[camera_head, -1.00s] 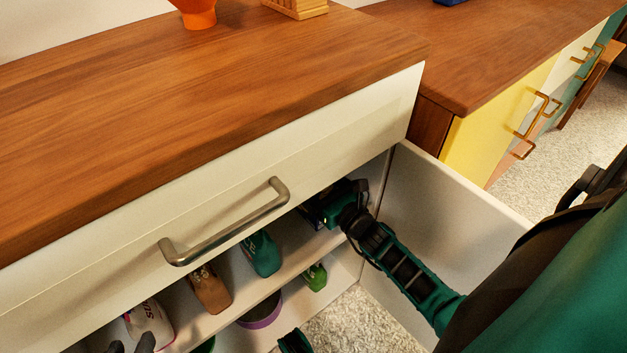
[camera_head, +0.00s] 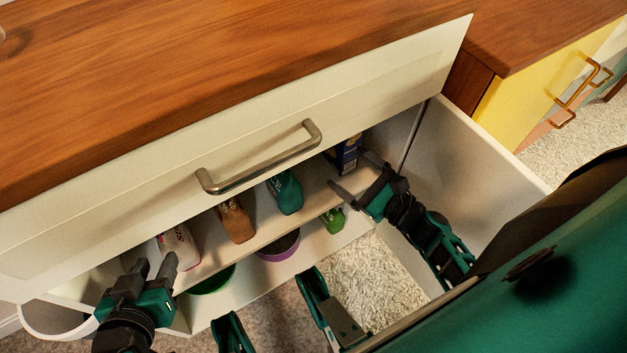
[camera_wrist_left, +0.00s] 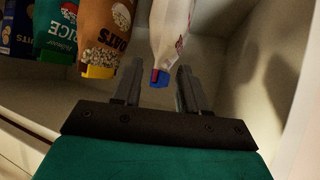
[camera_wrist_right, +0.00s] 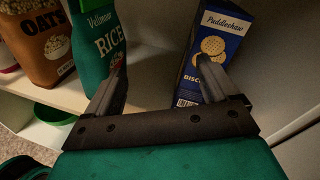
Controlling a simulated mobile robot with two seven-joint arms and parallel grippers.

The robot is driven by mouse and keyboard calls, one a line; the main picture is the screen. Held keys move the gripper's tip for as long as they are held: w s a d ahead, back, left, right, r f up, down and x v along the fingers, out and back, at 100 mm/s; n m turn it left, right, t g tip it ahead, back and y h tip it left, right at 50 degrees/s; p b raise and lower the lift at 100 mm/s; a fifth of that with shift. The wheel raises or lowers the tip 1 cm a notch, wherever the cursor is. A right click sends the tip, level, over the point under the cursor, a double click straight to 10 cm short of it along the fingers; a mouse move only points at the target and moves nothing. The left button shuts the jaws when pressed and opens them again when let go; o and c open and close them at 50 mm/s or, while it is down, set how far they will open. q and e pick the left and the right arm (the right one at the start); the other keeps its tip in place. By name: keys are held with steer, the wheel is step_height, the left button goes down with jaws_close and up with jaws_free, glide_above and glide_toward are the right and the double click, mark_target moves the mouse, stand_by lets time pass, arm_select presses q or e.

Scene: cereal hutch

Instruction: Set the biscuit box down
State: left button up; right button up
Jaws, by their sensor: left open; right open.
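The dark blue biscuit box (camera_head: 346,153) stands on the cabinet's upper shelf (camera_head: 262,218) at its right end. In the right wrist view the biscuit box (camera_wrist_right: 214,50) is upright, with a cookie picture on its front. My right gripper (camera_head: 360,180) is open and empty just in front of the box; its right finger overlaps the box's lower part in the right wrist view. My left gripper (camera_head: 156,268) is open, in front of the white bag (camera_head: 178,247).
A teal rice bag (camera_head: 285,192) and a brown oats bag (camera_head: 235,220) stand on the same shelf. Purple (camera_head: 278,246) and green bowls sit below. The cabinet's open door (camera_head: 470,140) is close on the right of my right arm.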

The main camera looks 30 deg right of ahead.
steer(key=s+a+n+g+y, duration=0.3)
steer(key=a+n+g, duration=0.3)
steer(key=a+n, duration=0.8)
steer(key=r+n+h, duration=0.1)
steer(key=n, duration=0.5)
steer(key=r+n+h, duration=0.1)
steer(key=r+n, duration=0.1)
steer(key=n, duration=0.3)
steer(key=s+d+r+n+h, duration=0.1)
steer(key=n+h, duration=0.1)
steer(key=n, duration=0.4)
steer(key=shift+d+r+n, duration=0.1)
steer(key=shift+r+n, duration=0.2)
steer(key=shift+r, duration=0.1)
